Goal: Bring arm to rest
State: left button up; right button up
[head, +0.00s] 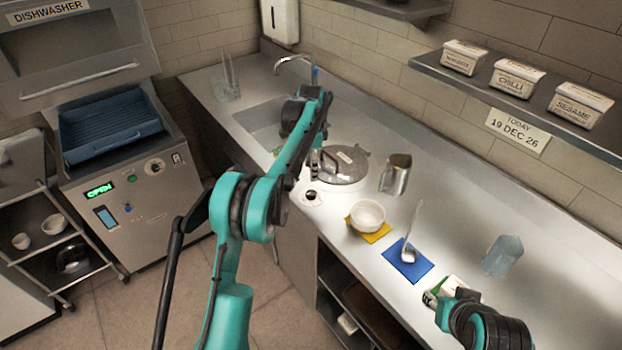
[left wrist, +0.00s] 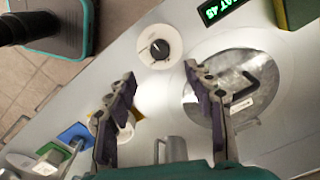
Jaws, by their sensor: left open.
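My left arm rises from the bottom of the head view and bends over the counter. Its gripper (head: 316,160) is hard to make out there, near a round metal lid (head: 346,168). In the left wrist view my left gripper (left wrist: 160,95) is open, with nothing between its fingers. The lid (left wrist: 250,110) lies behind its right finger and a round dial (left wrist: 158,48) sits beyond the fingertips. Part of my right arm shows at the lower right of the head view; its gripper (head: 436,297) is only partly visible and its jaws are unclear.
On the counter stand a metal jug (head: 396,174), a white bowl (head: 367,214) on a yellow mat (head: 377,237), a ladle (head: 409,252) on a blue mat (head: 420,269) and a clear block (head: 503,255). A shelf (head: 470,85) holds labelled tubs. A dishwasher (head: 135,215) stands left.

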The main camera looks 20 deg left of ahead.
pick_arm(q)
jog(key=shift+r, duration=0.65)
jog(key=shift+r, duration=0.1)
